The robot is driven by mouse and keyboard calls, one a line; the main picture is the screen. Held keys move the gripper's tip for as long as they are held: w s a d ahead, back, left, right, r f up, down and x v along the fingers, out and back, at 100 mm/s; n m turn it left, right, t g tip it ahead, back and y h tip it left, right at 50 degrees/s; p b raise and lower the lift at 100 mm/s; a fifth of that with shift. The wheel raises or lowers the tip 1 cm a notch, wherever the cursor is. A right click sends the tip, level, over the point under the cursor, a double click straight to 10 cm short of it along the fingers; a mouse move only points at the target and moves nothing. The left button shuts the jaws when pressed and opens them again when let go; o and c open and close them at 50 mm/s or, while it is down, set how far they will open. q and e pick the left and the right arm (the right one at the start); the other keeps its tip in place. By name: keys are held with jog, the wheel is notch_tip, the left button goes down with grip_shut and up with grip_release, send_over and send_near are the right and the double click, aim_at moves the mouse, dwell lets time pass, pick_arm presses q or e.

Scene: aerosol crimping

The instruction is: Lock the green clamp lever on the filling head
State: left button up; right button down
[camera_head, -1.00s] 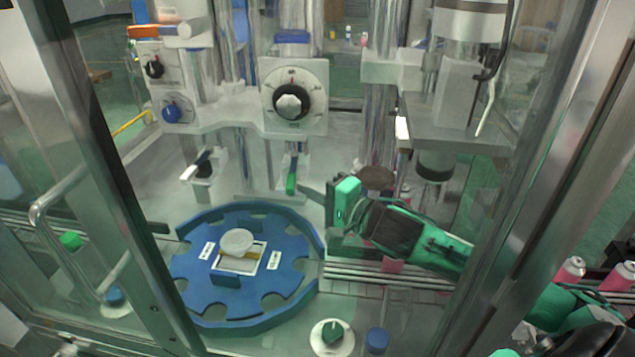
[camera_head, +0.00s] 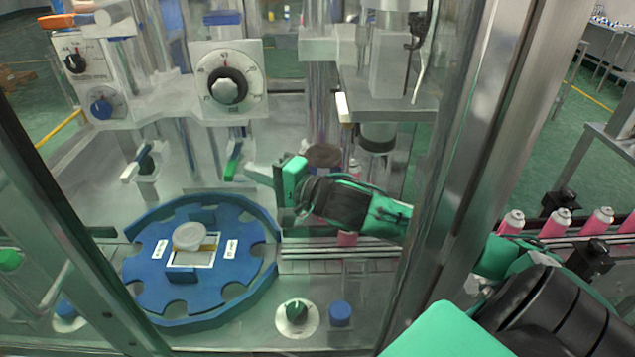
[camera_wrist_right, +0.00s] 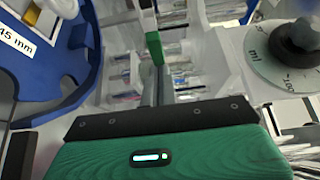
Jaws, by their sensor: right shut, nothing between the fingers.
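The green clamp lever (camera_head: 232,169) hangs below the filling head with the large dial (camera_head: 229,86). It points down, slightly tilted. My right gripper (camera_head: 248,169) comes in from the right, its shut, empty fingertips close beside the lever. In the right wrist view the green lever (camera_wrist_right: 155,47) stands just beyond the tips of the shut fingers (camera_wrist_right: 152,72). I cannot tell whether they touch it. My left gripper is not in view.
A blue star wheel (camera_head: 150,292) with a white round piece (camera_head: 190,236) lies below left. A second lever with a white handle (camera_head: 130,172) hangs at left. A steel door post (camera_head: 465,170) stands right of the gripper. Pink cans (camera_head: 556,222) line the conveyor outside.

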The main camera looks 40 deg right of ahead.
jog(key=s+d+b, duration=0.3)
jog(key=s+d, duration=0.6)
jog(key=s, duration=0.2)
jog(key=shift+b, duration=0.3)
dwell(0.9)
dwell(0.7)
